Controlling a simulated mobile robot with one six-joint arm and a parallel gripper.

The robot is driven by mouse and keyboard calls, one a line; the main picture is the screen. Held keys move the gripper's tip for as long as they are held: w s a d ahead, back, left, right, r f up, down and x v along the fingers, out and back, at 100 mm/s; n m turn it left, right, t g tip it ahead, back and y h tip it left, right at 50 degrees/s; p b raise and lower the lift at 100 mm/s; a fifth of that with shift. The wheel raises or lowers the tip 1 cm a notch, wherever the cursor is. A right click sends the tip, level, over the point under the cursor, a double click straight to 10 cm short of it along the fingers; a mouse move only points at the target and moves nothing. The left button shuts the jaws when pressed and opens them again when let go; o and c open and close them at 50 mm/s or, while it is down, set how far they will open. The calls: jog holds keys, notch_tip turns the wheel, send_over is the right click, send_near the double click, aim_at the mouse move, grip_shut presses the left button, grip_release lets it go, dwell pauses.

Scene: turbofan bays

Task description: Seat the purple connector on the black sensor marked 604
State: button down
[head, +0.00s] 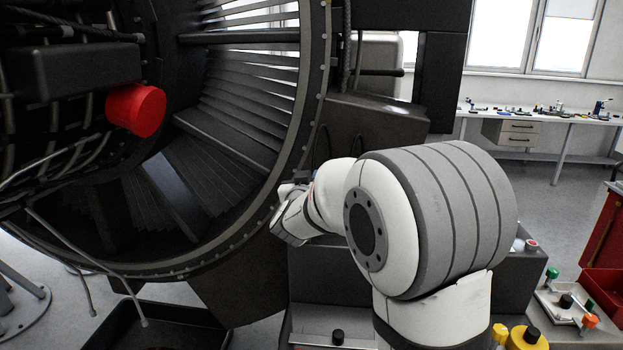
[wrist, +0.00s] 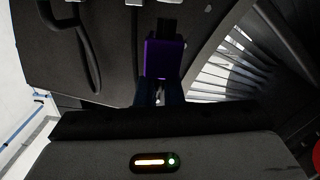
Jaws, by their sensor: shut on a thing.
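In the wrist view my gripper (wrist: 160,92) is shut on the purple connector (wrist: 164,60), which stands out beyond the fingertips. A narrow black piece (wrist: 168,25) shows directly past the connector's far end. I cannot tell whether it is part of the connector or a sensor it meets. No marking 604 is legible in either view, so I cannot pick out that black sensor. In the head view my white and grey arm reaches toward the dark housing beside the engine; the fingers and the connector are hidden there.
The engine's round casing (head: 316,100) with its vanes fills the left of the head view, with a red cap (head: 136,110) on it. A dark box (head: 378,118) sits beside the casing. A black cable loop (wrist: 92,62) hangs left of the connector. A tray (head: 562,307) stands lower right.

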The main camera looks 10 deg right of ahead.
jog(key=shift+f+b, duration=1.15)
jog(key=shift+f, duration=0.3)
jog(key=c, duration=1.5)
grip_release()
jog(key=b+v, duration=0.1)
jog(key=v, duration=0.7)
jog(key=shift+r, duration=0.1)
